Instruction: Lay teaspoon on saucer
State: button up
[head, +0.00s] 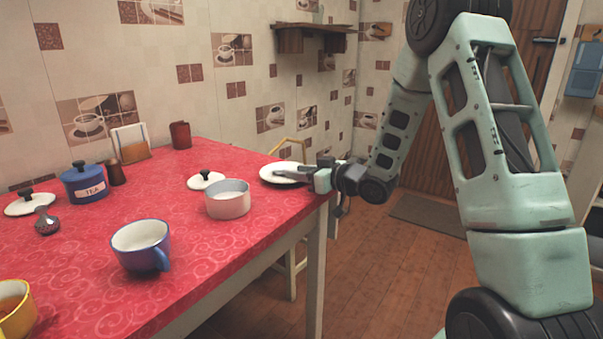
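A white saucer (268,170) lies near the far right edge of the red table. My gripper (284,174) reaches in from the right, low over the saucer's right and front part, its fingers pointing left. At this size I cannot tell whether the fingers touch the saucer, whether they are open or shut, or whether they hold anything. I cannot make out a teaspoon for certain. A small dark rounded object with a pale end (47,221) lies at the left of the table, and I cannot tell what it is.
A metal pot (228,204) and a white lid (205,181) stand left of the saucer. The front middle of the table (215,245) is clear.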

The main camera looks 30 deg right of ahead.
jog(key=shift+r, duration=0.15)
jog(key=shift+r+p, duration=0.4)
jog(key=shift+s+d+r, duration=0.15)
jog(key=shift+s+r, duration=0.05)
jog(key=shift+s, duration=0.05)
jog(key=p+v, duration=0.1)
jog(key=v, duration=1)
jog(key=shift+s, duration=0.25)
